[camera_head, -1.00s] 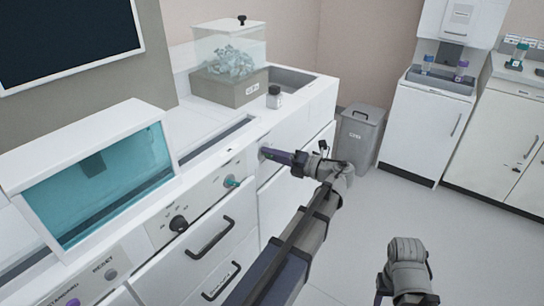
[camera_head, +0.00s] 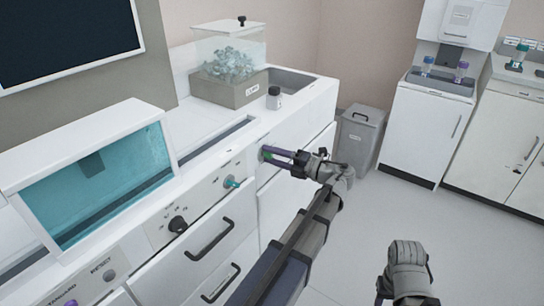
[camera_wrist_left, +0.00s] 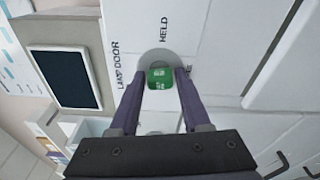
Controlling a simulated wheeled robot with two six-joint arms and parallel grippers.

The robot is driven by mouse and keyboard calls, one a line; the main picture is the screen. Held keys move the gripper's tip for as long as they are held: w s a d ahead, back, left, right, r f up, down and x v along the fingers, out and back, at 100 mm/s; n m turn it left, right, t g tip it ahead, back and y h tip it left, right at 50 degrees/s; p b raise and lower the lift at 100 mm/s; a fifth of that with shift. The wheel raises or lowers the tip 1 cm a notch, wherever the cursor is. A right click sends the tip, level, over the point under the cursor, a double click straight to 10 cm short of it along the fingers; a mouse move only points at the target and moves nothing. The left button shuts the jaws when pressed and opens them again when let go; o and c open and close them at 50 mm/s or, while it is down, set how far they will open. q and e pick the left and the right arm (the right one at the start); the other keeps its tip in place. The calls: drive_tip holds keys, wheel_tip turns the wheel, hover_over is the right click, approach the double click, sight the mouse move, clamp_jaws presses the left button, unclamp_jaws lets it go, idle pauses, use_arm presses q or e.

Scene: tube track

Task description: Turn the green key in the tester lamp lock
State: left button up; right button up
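The green key (camera_wrist_left: 160,78) sits in a round grey lock plate (camera_wrist_left: 152,57) on the white panel, with lettering LAMP DOOR and HELD around it. My left gripper (camera_wrist_left: 161,74) has its two purple fingers on either side of the key, close against it, so it looks shut on the key. In the head view the left gripper (camera_head: 268,154) reaches the cabinet front, and a bit of green shows between its fingers. The fingers hide part of the lock there. My right arm's grey end (camera_head: 408,268) is low at the right, away from the cabinet; its fingertips cannot be made out.
A teal knob (camera_head: 231,182) and a black dial (camera_head: 178,224) stick out from the panel left of the left gripper. Drawer handles (camera_head: 209,239) lie below them. A grey bin (camera_head: 359,137) stands beyond the cabinet's end. The floor at the right is clear.

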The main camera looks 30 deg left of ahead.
use_arm(q)
drive_tip(key=o, duration=0.3)
drive_tip(key=shift+o, duration=0.2)
drive_tip(key=d, duration=0.7)
drive_tip(key=shift+w+d, duration=0.15)
drive_tip(key=shift+d, duration=0.25)
drive_tip(key=shift+r, duration=0.1)
